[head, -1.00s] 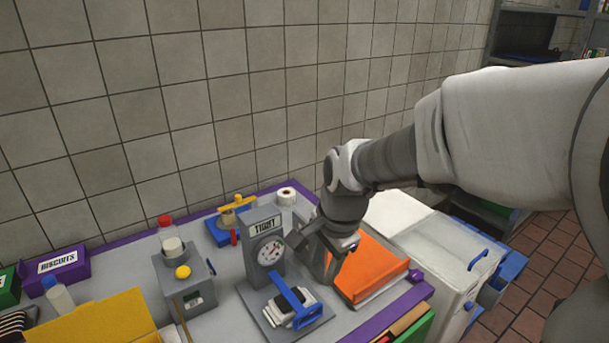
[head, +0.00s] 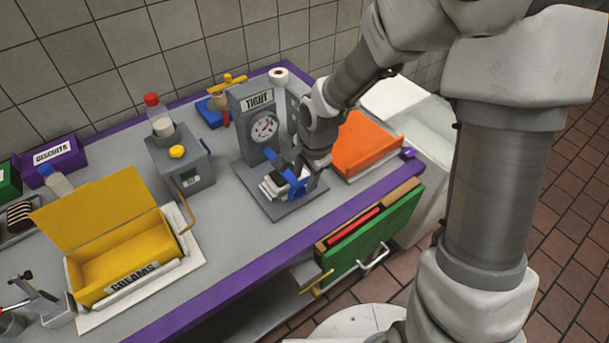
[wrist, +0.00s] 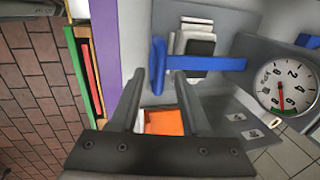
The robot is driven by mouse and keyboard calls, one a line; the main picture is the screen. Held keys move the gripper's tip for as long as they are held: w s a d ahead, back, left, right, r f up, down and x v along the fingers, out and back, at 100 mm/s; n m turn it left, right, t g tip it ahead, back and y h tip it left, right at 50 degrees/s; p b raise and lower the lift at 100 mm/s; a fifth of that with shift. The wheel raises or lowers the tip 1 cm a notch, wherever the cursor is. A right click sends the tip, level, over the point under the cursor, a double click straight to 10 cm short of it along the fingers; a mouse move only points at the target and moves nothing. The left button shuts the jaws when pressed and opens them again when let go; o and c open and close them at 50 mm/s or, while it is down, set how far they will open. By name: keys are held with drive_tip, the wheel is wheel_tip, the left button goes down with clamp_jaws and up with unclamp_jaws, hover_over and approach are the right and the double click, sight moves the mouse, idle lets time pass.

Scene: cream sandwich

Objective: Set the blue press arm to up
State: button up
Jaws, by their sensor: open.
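The press (head: 247,111) is a grey stand with a "TIGHT" sign and a round dial on the counter. Its blue press arm (head: 296,186) appears lowered over a small white-and-dark stack on the base. In the wrist view the blue arm (wrist: 210,63) ends in a blue crossbar handle (wrist: 157,50). My gripper (head: 300,163) is at the press, close to the handle. In the wrist view my gripper (wrist: 160,76) is open, with the crossbar appearing between its two fingers. I cannot tell whether they touch it. My wrist partly hides the arm in the head view.
A grey box with a yellow knob (head: 177,151) stands left of the press. An open yellow "CREAMS" box (head: 125,250) is further left. An orange tray (head: 365,145) lies to the right. The purple counter edge (head: 260,250) and a green panel (head: 375,230) are in front.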

drive_tip(key=shift+f, duration=0.25)
clamp_jaws()
idle(1.4)
